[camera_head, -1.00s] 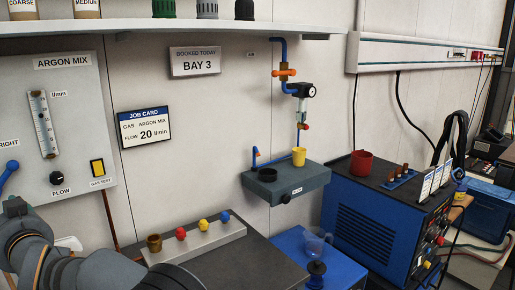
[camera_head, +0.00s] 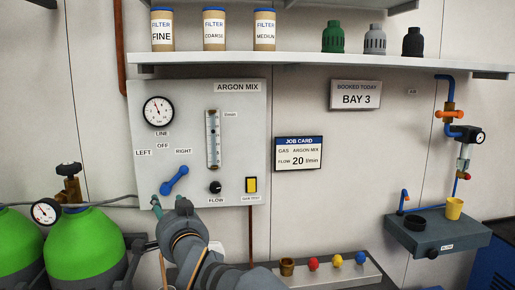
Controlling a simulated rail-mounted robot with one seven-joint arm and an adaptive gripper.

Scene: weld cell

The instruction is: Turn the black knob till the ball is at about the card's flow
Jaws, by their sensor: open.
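The black flow knob (camera_head: 215,187) is low on the grey argon mix panel (camera_head: 245,130), above the label FLOW. The clear flow tube (camera_head: 213,139) with its scale stands upright above the knob; I cannot make out the ball in it. The job card (camera_head: 298,154) on the wall to the right reads argon mix, flow 20 l/min. My gripper (camera_head: 168,206) is open, in front of the panel's lower left edge, left of the knob and apart from it in the picture. My arm hides part of the gripper.
A blue lever (camera_head: 174,181) sits between my gripper and the knob, pointing up towards RIGHT. A yellow gas test switch (camera_head: 251,185) is right of the knob. Green cylinders (camera_head: 85,245) stand lower left. A shelf (camera_head: 300,59) runs above.

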